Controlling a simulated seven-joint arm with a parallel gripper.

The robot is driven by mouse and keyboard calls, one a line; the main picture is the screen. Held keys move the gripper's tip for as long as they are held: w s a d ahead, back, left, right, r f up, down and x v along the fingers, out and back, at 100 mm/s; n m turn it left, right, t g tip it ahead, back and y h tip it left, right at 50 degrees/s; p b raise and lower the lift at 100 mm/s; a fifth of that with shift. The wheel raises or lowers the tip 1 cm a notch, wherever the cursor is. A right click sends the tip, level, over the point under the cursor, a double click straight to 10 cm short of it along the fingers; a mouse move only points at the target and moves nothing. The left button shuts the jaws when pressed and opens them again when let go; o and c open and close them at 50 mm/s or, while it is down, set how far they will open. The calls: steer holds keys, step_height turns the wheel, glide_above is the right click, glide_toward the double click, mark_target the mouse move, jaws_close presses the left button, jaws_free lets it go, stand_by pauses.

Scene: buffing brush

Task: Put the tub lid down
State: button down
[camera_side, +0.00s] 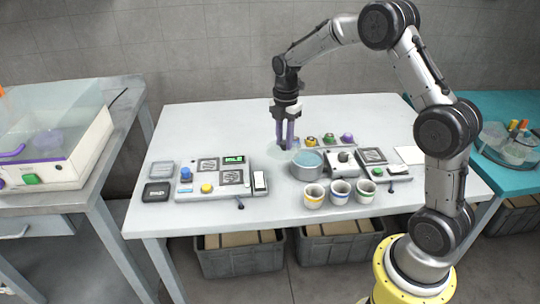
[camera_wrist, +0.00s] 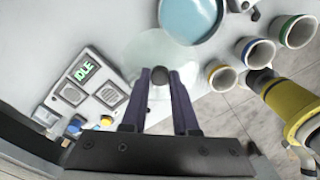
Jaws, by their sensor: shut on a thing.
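The tub lid is a pale, see-through disc with a dark round knob; it shows in the wrist view (camera_wrist: 150,48) and faintly in the side view (camera_side: 284,155). My gripper (camera_side: 285,145) points down with its purple fingers shut on the lid's knob (camera_wrist: 178,74); the fingers also show in the wrist view (camera_wrist: 166,77). The lid looks level and low over the white table, left of the tub; I cannot tell whether it touches the table. The blue round tub (camera_side: 306,167) stands uncovered beside the lid, and shows at the top of the wrist view (camera_wrist: 190,18).
Three cups with yellow, blue and green bands (camera_side: 340,192) stand in front of the tub. A control panel (camera_side: 212,178) reading IDLE lies to the left. Coloured knobs (camera_side: 329,139) stand behind the tub, and a grey device (camera_side: 342,161) to its right. The table's back left is clear.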

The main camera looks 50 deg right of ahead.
steer(key=w+f, duration=0.2)
steer(key=w+d+f, duration=0.1)
steer(key=w+f, duration=0.1)
steer(key=w+d+f, duration=0.1)
steer(key=w+f, duration=0.2)
steer(key=shift+f, duration=1.5)
steer(key=shift+s+f, duration=0.1)
steer(key=shift+f, duration=0.05)
steer(key=c, duration=0.7)
jaws_free()
